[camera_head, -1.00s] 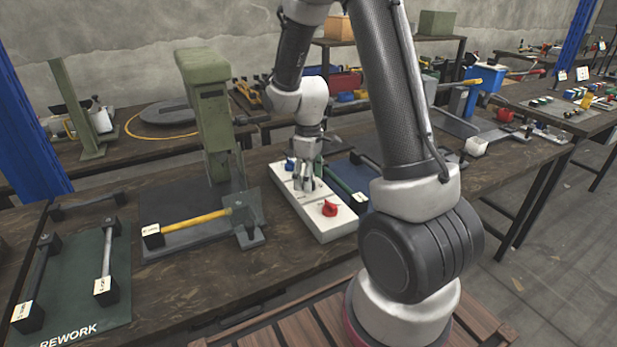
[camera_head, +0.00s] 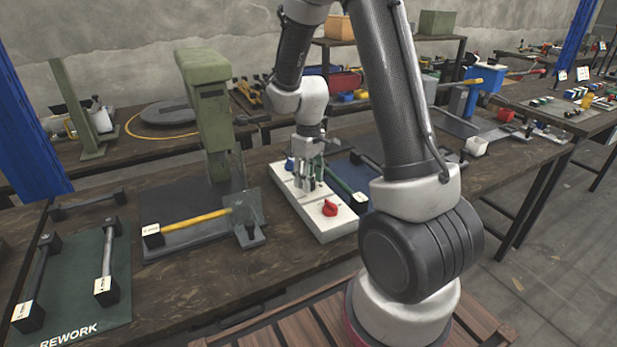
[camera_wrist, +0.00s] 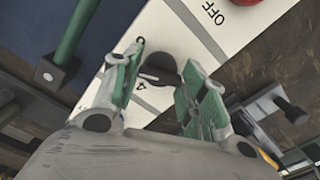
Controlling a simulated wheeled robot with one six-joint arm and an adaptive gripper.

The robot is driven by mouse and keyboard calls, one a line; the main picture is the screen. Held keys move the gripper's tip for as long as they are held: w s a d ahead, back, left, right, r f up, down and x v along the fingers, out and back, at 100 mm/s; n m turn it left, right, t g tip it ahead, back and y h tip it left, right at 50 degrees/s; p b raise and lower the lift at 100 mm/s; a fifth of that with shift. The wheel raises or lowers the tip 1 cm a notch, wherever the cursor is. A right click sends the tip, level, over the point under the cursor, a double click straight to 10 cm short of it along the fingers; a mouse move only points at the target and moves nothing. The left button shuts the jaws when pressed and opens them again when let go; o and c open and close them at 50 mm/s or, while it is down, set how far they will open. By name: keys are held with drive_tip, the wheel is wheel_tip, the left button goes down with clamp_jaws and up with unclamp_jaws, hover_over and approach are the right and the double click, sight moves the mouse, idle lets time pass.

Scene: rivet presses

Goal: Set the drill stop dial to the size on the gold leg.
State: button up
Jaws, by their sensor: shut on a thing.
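The white control panel (camera_head: 318,226) lies on the bench in the middle of the head view. In the wrist view, a dark round dial (camera_wrist: 160,69) sits on it, with a "4" printed beside it. My gripper (camera_wrist: 166,62) points down at the panel, its green-padded fingers on either side of the dial and shut on it. In the head view, my gripper (camera_head: 309,187) hides the dial. The gold leg (camera_head: 196,220) lies on a dark plate to the left. Its end block carries a white label (camera_head: 152,230), too small to read.
A red knob (camera_head: 329,208) is near the panel's front, by "OFF" in the wrist view. A blue knob (camera_head: 290,165) is at its back. A green press (camera_head: 207,110) stands left. Dark legs lie on the green REWORK mat (camera_head: 75,290). A green bar (camera_head: 346,180) lies right of the panel.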

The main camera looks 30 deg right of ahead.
drive_tip(key=m, duration=0.7)
idle(0.6)
drive_tip(key=o, duration=1)
drive_tip(key=shift+r, duration=0.1)
wheel_tip(320, 180, up, 12)
drive_tip(key=shift+f, duration=0.1)
